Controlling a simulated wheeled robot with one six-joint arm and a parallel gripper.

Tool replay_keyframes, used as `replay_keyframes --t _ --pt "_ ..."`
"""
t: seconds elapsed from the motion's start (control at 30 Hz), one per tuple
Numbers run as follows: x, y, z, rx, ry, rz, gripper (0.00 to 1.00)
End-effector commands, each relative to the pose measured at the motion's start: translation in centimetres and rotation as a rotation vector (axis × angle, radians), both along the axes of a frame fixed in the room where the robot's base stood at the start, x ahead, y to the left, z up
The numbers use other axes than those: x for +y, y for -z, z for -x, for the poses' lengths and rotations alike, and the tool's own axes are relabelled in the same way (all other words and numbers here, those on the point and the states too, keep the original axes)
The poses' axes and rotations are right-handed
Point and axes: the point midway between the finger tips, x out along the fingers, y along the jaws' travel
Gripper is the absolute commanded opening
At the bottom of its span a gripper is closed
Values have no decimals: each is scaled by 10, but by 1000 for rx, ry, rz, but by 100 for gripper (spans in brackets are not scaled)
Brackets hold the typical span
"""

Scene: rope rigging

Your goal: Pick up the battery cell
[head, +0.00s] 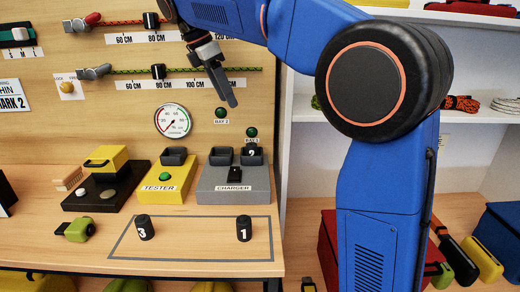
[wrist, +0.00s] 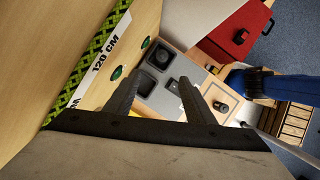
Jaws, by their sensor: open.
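Two black battery cells stand upright on the bench: cell 3 (head: 145,228) and cell 1 (head: 244,229), inside a grey outlined area. Cell 2 (head: 251,151) sits in the right bay of the grey charger (head: 204,190); the left bay looks empty. The yellow tester (head: 172,196) is left of the charger. My gripper (head: 228,88) is open and empty, above the charger near the board. In the wrist view my gripper's fingers (wrist: 158,88) are apart over the charger (wrist: 160,98). A dark cell (wrist: 220,106) shows beside the right finger.
A yellow block on a black base (head: 103,168) and a green-yellow item (head: 76,229) are at the left. A shelf, red box and blue box (head: 500,236) are at the right.

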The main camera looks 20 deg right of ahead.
Motion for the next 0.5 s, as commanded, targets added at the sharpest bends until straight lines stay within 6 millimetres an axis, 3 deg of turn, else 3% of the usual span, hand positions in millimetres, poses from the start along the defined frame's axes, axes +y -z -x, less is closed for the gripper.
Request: replay_keyframes --t 0.17,0.5 --pt "-5 13 -2 6 -7 4 49" --pt "-28 69 -5 5 -5 4 49"
